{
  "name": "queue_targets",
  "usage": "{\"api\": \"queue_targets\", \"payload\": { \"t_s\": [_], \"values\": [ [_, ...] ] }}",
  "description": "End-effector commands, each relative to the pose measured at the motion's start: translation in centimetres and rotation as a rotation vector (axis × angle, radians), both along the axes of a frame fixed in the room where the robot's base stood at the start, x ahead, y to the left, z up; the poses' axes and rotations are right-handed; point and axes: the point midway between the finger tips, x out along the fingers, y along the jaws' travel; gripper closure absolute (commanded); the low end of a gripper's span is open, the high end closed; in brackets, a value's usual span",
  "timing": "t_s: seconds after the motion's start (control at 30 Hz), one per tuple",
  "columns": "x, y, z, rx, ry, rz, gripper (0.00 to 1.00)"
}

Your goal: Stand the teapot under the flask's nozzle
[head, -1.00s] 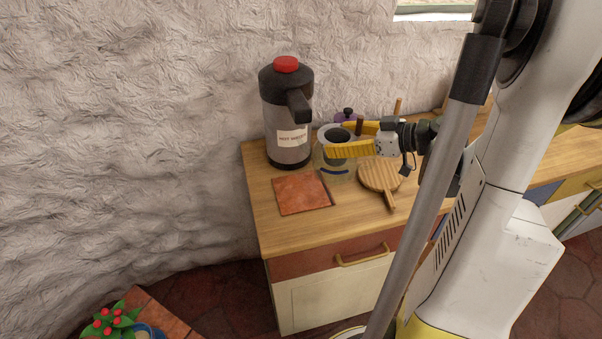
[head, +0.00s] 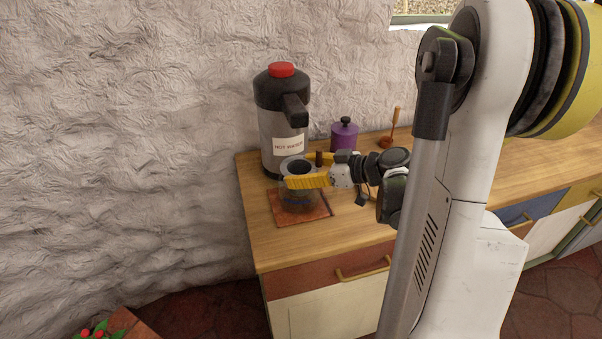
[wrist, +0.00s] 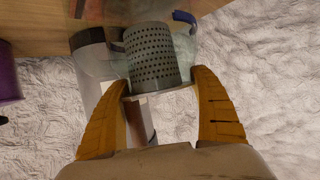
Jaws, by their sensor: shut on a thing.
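The teapot (head: 297,195) is clear glass with a perforated grey strainer inside, which shows in the wrist view (wrist: 151,58). My gripper (head: 301,171) is shut on the teapot, with its yellow fingers on either side near the top; they also show in the wrist view (wrist: 160,82). The flask (head: 275,132) is tall and grey with a black top, red cap and a "hot water" label. Its nozzle (head: 296,110) juts to the front right. The teapot appears upright over the terracotta tile (head: 319,211), in front of the flask and below nozzle height. I cannot tell whether it touches the tile.
A purple lidded pot (head: 344,136) stands behind my gripper, and also shows in the wrist view (wrist: 8,75). A wooden-handled tool (head: 391,130) stands farther right. The rough wall is close behind and left. The wooden counter (head: 262,236) is clear in front of the tile.

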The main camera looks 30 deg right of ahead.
Motion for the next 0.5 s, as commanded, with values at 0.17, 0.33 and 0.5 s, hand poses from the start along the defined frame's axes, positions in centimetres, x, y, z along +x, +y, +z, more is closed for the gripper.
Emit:
{"api": "queue_targets", "payload": {
  "t_s": [0.17, 0.33, 0.5],
  "values": [
    [0.00, 0.00, -0.09, 0.000, -0.001, 0.000, 0.67],
    [-0.01, 0.00, -0.18, 0.000, 0.000, 0.000, 0.02],
    [-0.01, -0.01, -0.17, 0.000, 0.000, 0.000, 0.02]
  ]
}}
